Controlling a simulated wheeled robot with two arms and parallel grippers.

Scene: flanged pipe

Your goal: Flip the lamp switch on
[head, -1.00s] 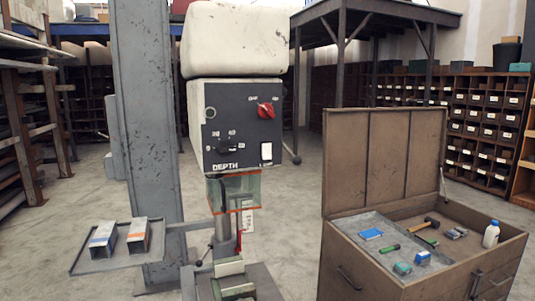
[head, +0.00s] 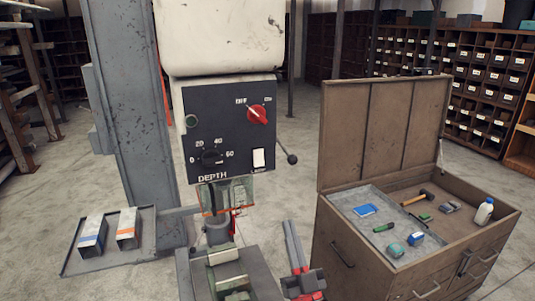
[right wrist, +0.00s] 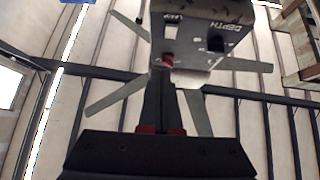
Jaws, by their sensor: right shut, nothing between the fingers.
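The drill press's dark control panel (head: 232,130) carries a white rocker switch (head: 258,158) at lower right, a red rotary knob (head: 257,114) above it and a depth dial (head: 212,158) at left. My right gripper (head: 288,225) is shut and empty, pointing up, below and right of the panel in the head view. In the right wrist view my gripper (right wrist: 161,72) overlaps the panel (right wrist: 200,35), which appears upside down with its red knob (right wrist: 168,60). Their distance apart is unclear. My left gripper is out of view.
A brown tool chest (head: 375,240) with its lid raised stands at right, holding several small tools. A black-knobbed lever (head: 291,158) sticks out right of the panel. A vise (head: 232,285) lies below the head.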

